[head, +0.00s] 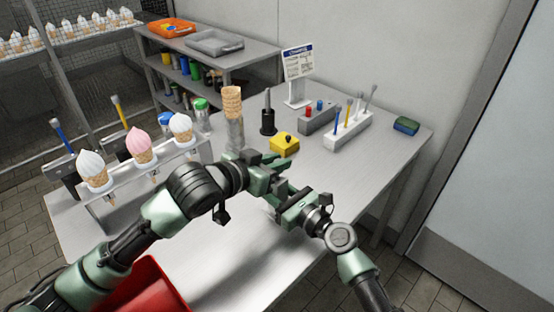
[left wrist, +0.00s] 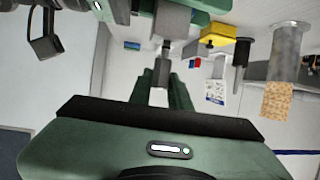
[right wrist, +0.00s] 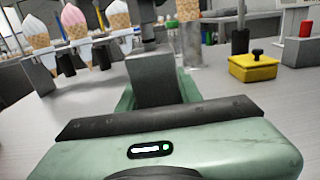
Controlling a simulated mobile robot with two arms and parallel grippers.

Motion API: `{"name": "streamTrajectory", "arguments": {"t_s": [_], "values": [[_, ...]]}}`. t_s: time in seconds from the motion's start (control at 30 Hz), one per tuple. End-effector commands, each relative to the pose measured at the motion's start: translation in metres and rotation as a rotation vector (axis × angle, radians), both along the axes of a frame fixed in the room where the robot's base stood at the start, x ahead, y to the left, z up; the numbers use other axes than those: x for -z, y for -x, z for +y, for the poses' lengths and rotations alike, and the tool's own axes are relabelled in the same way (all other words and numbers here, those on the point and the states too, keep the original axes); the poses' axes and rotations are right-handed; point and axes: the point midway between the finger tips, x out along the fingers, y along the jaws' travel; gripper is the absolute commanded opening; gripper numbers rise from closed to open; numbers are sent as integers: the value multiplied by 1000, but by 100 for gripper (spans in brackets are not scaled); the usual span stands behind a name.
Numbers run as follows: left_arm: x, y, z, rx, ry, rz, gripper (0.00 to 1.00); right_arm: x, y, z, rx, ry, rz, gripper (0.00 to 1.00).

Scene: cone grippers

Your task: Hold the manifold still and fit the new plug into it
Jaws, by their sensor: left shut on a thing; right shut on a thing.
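My left gripper (head: 268,182) and right gripper (head: 292,200) are close together above the middle of the table. In the left wrist view, a small dark grey piece (left wrist: 162,70) shows between the fingers of my left gripper, which is shut on it. A grey block (left wrist: 174,20) is just beyond it. In the right wrist view, a grey block (right wrist: 152,80) is at the fingers of my right gripper, which is shut on it.
A yellow block (head: 284,147) with a black knob, a black upright tool (head: 268,118) and a grey rack with red and blue pieces (head: 316,122) stand behind the grippers. A cone stand (head: 125,190) is left, a red bin (head: 145,290) front left.

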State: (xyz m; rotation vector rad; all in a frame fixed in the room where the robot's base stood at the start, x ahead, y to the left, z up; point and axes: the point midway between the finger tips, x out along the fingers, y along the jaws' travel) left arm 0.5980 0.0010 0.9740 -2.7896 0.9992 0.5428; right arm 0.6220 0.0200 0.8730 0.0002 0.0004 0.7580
Motion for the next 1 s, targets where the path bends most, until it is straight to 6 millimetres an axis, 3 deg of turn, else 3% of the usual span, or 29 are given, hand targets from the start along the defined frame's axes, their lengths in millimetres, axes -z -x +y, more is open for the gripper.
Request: {"name": "streamTrajectory", "arguments": {"t_s": [0.87, 0.9, 0.97, 1.0], "values": [[19, 0, 0, 1, 2, 0, 0, 0, 0, 0, 0, 0, 0, 0], [19, 0, -1, 1, 1, -1, 27, 0, 0, 0, 0, 0, 0, 0], [19, 0, 0, 1, 1, -1, 43, 0, 0, 0, 0, 0, 0, 0], [19, 0, 0, 1, 1, -1, 44, 0, 0, 0, 0, 0, 0, 0]]}}
